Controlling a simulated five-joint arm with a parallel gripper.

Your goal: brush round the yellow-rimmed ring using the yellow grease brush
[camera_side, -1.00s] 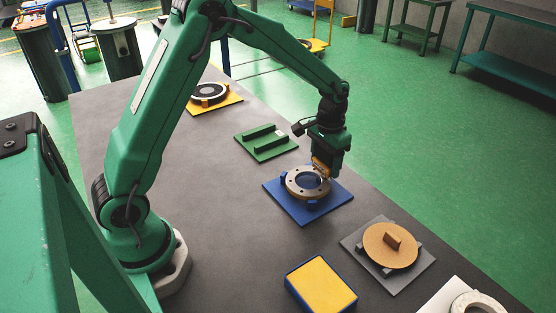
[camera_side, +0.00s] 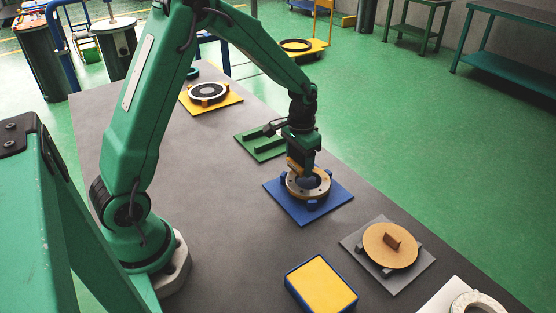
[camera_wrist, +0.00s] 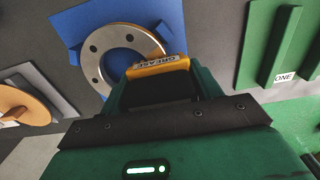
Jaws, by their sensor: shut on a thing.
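My gripper (camera_side: 299,158) is shut on the yellow grease brush (camera_side: 294,166), whose yellow body with dark lettering also shows in the wrist view (camera_wrist: 158,66). A metal ring (camera_side: 319,191) with bolt holes and a yellowish rim sits on a blue plate (camera_side: 300,214). The brush is over the ring's back left part in the side view. In the wrist view the brush overlaps the near right part of the ring (camera_wrist: 92,65). The bristles are hidden, so I cannot tell whether they touch the ring.
A green rack (camera_side: 252,147) is behind the blue plate. A dark ring on a yellow plate (camera_side: 230,100) is further back. A tan disc (camera_side: 385,246) on a grey plate and a yellow-topped blue box (camera_side: 322,284) are in front. The left of the table is clear.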

